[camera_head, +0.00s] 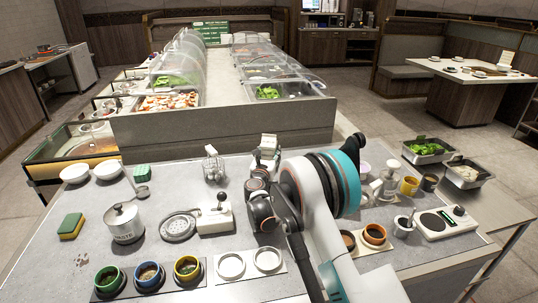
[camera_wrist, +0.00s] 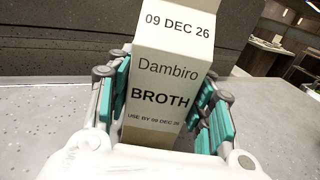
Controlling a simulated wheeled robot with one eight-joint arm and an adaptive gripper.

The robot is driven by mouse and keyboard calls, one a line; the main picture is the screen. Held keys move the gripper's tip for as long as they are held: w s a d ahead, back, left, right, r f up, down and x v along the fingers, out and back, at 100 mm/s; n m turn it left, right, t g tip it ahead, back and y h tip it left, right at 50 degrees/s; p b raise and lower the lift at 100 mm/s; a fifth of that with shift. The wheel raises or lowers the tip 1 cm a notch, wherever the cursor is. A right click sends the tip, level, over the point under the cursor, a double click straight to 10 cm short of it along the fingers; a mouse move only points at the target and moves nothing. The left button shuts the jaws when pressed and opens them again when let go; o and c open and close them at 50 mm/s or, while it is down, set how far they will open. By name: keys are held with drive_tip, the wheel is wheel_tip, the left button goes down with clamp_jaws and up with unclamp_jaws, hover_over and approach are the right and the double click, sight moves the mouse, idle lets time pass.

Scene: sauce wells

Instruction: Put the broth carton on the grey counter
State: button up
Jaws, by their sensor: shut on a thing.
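The broth carton (camera_wrist: 165,85) is a white and cream box with printed lettering reading Dambiro BROTH and a date. It stands roughly upright between the teal-padded fingers of my gripper (camera_wrist: 163,108), which is shut on it. In the head view the carton (camera_head: 267,146) shows at the far edge of the grey counter (camera_head: 215,270), partly hidden by my gripper (camera_head: 261,180) and arm. I cannot tell whether its base touches the counter.
A white lever device (camera_head: 214,216) and a wire holder (camera_head: 213,165) stand left of my gripper. A waste pot (camera_head: 124,222), sauce cups (camera_head: 148,276) and a scale (camera_head: 443,222) are also on the counter. The salad bar (camera_head: 225,124) lies beyond its far edge.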

drive_tip(key=shift+f, duration=0.1)
drive_tip(key=o, duration=1.5)
drive_tip(key=shift+s+r, duration=0.1)
drive_tip(key=shift+r, duration=0.1)
drive_tip(key=s+p, duration=0.1)
drive_tip(key=s, duration=0.3)
drive_tip(key=s+a+p, duration=0.1)
drive_tip(key=s, duration=0.6)
drive_tip(key=shift+s+a+p, duration=0.2)
drive_tip(key=shift+s+p, duration=0.2)
